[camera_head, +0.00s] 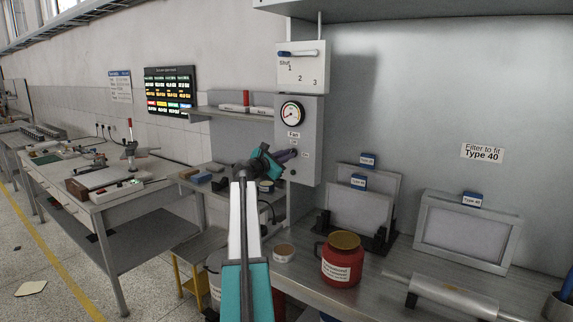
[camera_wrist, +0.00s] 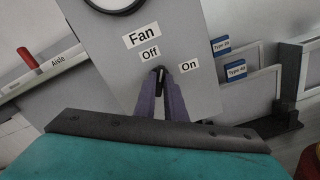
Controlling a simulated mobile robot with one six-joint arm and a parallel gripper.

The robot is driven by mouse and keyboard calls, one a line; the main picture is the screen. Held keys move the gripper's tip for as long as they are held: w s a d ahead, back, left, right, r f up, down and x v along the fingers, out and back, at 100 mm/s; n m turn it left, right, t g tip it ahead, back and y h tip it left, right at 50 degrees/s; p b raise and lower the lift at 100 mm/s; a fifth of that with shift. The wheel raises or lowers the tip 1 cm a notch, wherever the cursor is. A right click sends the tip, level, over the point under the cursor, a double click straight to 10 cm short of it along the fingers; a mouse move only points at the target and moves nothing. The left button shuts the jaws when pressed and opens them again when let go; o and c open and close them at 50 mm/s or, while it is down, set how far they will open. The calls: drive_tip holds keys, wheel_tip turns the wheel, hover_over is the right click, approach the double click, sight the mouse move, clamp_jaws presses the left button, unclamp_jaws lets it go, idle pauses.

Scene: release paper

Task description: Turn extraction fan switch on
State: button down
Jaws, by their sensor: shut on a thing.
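The grey fan control box (camera_head: 308,150) hangs on the post in the head view and carries a round gauge. In the wrist view its panel (camera_wrist: 205,100) shows a "Fan" label (camera_wrist: 142,37), an "Off" label (camera_wrist: 150,55) and an "On" label (camera_wrist: 189,66) to the right. My gripper (camera_head: 293,154) reaches the lower part of the box. In the wrist view its purple fingers (camera_wrist: 161,78) are shut on the small dark fan switch (camera_wrist: 160,73), just below "Off" and left of "On". The fingers hide most of the switch, so its exact angle is unclear.
Above the box is a white board (camera_head: 302,67) numbered 1 to 3 with a lever. On the bench below stand a red jar (camera_head: 342,262), filter panels in a rack (camera_head: 360,208) and a framed filter (camera_head: 465,232). A shelf (camera_head: 235,114) is left of the box.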

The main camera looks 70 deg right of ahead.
drive_tip(key=shift+s+f+m+b, duration=0.1)
drive_tip(key=shift+m+b, duration=2.85)
drive_tip(key=shift+b, duration=0.45)
drive_tip(key=shift+f+m+b, duration=0.1)
drive_tip(key=shift+m+b, duration=2.85)
drive_tip(key=shift+b, duration=0.4)
drive_tip(key=c, duration=1.8)
unclamp_jaws()
drive_tip(key=b+v, duration=0.1)
drive_tip(key=v, duration=1.2)
drive_tip(key=shift+a, duration=0.4)
